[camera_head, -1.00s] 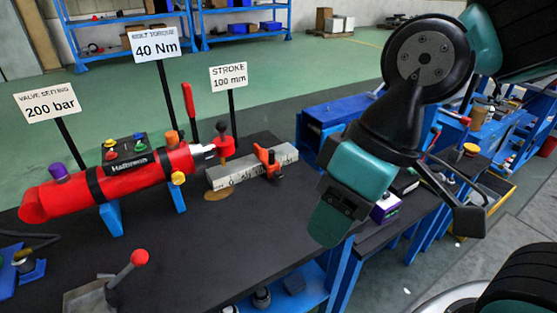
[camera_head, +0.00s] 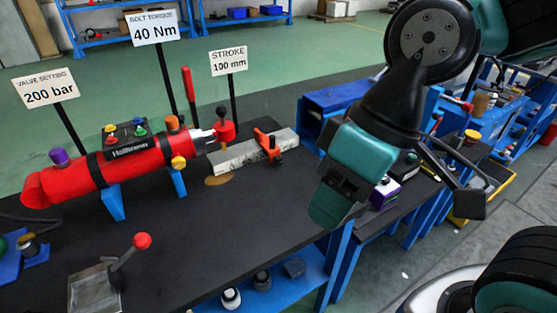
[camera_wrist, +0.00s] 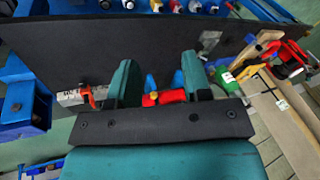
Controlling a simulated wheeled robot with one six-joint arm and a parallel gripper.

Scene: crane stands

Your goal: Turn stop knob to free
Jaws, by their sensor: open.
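An orange stop with a knob (camera_head: 268,143) sits across a pale marked bar (camera_head: 232,157) on the black bench, below the "STROKE 100 mm" sign (camera_head: 229,61). I cannot tell its setting. The stop also shows in the wrist view (camera_wrist: 89,95), left of my fingers. A red cylinder (camera_head: 110,172) lies left of the bar, with purple, orange and yellow knobs on it. My gripper (camera_head: 335,207) hangs right of the bar, apart from it. In the wrist view my gripper (camera_wrist: 158,80) is open and empty, with part of the red cylinder (camera_wrist: 165,98) seen between its fingers.
A red-knobbed lever (camera_head: 128,252) stands at the bench's front left. Signs for valve setting (camera_head: 46,89) and bolt torque (camera_head: 154,27) rise behind the cylinder. A blue bench unit (camera_head: 335,101) stands right of the bar. The black bench top (camera_head: 215,225) in front of the bar is clear.

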